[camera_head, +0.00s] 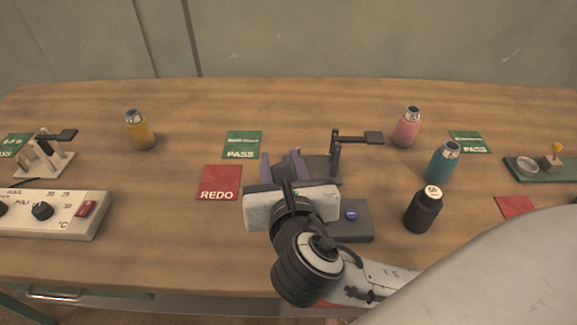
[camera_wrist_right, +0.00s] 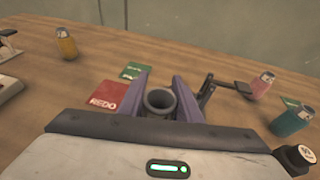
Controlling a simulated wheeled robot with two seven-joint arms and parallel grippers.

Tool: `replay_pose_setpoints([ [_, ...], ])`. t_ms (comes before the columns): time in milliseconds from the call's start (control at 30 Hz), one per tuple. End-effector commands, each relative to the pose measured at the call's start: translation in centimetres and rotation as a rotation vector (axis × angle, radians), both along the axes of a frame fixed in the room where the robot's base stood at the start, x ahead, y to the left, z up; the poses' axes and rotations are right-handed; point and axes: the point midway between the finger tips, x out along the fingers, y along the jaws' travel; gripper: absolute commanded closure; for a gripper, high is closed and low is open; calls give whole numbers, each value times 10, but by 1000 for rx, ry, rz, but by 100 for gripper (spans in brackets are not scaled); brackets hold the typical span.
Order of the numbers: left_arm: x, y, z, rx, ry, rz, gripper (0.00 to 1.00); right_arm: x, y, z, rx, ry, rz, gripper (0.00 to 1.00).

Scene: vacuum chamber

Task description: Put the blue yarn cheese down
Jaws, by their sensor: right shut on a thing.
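My right gripper (camera_head: 281,168) reaches over the middle of the table. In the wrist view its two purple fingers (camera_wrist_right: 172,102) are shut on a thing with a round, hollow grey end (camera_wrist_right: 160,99). I take this to be the blue yarn cheese, but only the grey tube end shows and its yarn colour is hidden. In the head view my gripper's body hides it. I cannot tell whether it touches anything below. My left gripper is not in view.
A dark stand with a black arm (camera_head: 357,138) is close right of my gripper. Yellow (camera_head: 140,132), pink (camera_head: 407,130) and teal (camera_head: 442,164) yarn cheeses stand apart. A black bottle (camera_head: 423,212) is at right. A red REDO card (camera_head: 219,184) and green PASS card (camera_head: 241,145) lie left.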

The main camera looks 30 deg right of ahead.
Motion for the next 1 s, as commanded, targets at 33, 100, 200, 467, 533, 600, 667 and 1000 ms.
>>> replay_pose_setpoints([
  [33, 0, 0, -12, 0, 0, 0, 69, 21, -12, -7, -17, -12, 23, 100],
  [100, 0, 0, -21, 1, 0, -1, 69, 49, -29, -11, -20, -14, 55, 100],
  [200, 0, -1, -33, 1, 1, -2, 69, 86, -61, -8, -19, -17, 77, 100],
  [467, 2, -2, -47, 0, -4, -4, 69, 132, -132, 23, -7, -10, 53, 100],
  [533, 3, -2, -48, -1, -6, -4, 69, 135, -140, 26, -3, -6, 48, 100],
  [600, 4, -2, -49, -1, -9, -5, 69, 136, -143, 19, -2, 0, 45, 100],
  [667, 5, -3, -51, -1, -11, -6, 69, 136, -144, 8, -1, 2, 46, 100],
  [1000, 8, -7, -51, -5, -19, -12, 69, 136, -143, -35, -2, -1, 46, 100],
])
